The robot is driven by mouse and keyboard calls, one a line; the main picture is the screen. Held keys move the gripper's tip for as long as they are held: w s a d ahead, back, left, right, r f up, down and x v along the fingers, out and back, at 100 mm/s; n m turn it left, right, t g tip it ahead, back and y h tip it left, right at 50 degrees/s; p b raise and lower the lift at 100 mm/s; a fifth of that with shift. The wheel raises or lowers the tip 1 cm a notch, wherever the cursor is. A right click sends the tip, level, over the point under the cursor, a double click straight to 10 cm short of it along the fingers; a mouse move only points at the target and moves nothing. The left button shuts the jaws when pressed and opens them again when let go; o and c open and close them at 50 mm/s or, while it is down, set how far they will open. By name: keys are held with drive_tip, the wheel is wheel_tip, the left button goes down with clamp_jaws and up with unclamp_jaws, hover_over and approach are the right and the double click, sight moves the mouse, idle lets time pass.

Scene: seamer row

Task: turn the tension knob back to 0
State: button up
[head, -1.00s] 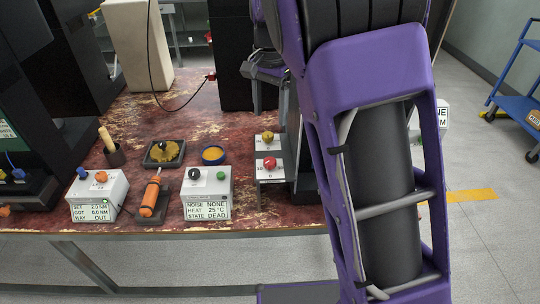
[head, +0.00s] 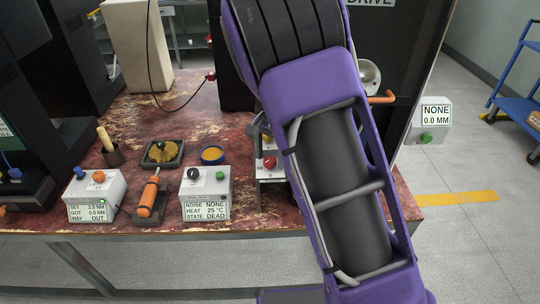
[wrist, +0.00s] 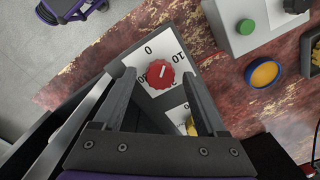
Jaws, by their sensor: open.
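A red knob (wrist: 159,75) sits on a white dial plate (wrist: 152,56) in the wrist view. A 0 and a 10 are readable beside it; the other marks are partly hidden. Its pale pointer line slants toward the upper right, seemingly near the 10. My gripper (wrist: 160,80) is open, with one finger on each side of the red knob; contact cannot be told. A yellow knob (wrist: 192,128) on a second dial is partly hidden behind the right finger. No label shows which knob is tension. In the head view the red knob (head: 269,162) shows just left of my arm.
A box with a green button (wrist: 246,27) and a blue-rimmed bowl (wrist: 264,73) stand right of the dials. In the head view, a display box (head: 206,191), an orange-handled tool (head: 149,196) and a tray (head: 162,153) lie to the left. An orange handle (head: 382,98) juts out on the right.

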drive_tip(key=shift+c, duration=0.2)
clamp_jaws()
idle(0.3)
drive_tip(key=n, duration=0.8)
drive_tip(key=shift+n, duration=0.5)
idle(0.4)
drive_tip(key=shift+o, duration=0.2)
unclamp_jaws()
